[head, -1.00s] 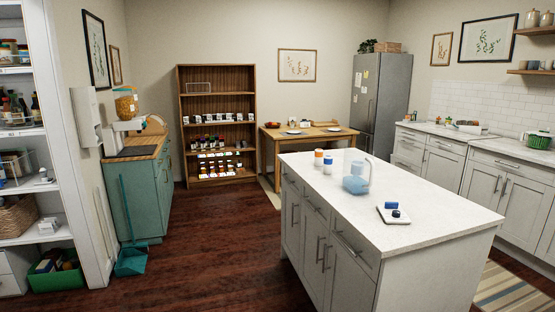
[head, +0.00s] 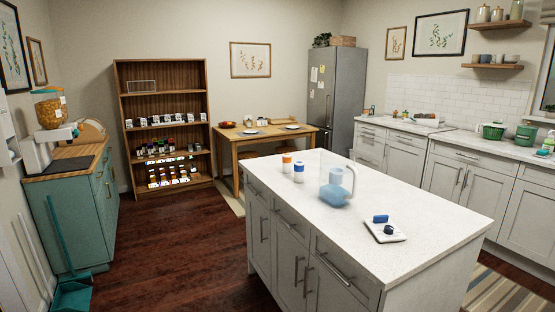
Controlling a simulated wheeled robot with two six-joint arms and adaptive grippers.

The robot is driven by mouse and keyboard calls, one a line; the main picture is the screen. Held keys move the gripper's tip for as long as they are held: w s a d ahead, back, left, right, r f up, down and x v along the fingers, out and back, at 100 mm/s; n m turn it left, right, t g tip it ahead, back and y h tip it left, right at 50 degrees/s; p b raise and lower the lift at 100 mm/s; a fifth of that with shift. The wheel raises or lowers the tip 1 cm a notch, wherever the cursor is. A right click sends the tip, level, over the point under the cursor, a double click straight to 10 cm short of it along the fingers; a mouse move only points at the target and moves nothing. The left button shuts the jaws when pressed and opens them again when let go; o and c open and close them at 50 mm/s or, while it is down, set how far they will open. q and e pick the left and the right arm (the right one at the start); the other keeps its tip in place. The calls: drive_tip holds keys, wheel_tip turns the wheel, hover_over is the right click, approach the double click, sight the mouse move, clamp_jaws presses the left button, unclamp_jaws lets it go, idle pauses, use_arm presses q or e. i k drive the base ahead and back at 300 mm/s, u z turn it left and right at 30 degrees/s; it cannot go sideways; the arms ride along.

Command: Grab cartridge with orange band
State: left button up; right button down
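A small white cartridge with an orange band (head: 287,160) stands upright near the far left part of the white island top (head: 410,203). A similar cartridge with a blue band (head: 299,172) stands just right of and nearer than it. A clear pitcher with blue liquid (head: 336,188) stands to their right on the island. Neither of my grippers shows in the head view.
A white tray with dark blue pieces (head: 396,236) lies on the island. A wooden shelf (head: 165,107) with several small containers stands at the back left. Dark wood floor (head: 150,250) is clear between the teal cabinet (head: 62,225) and the island.

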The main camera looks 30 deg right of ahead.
sight(287, 158)
drive_tip(key=i, duration=3)
drive_tip(key=z, duration=2.45)
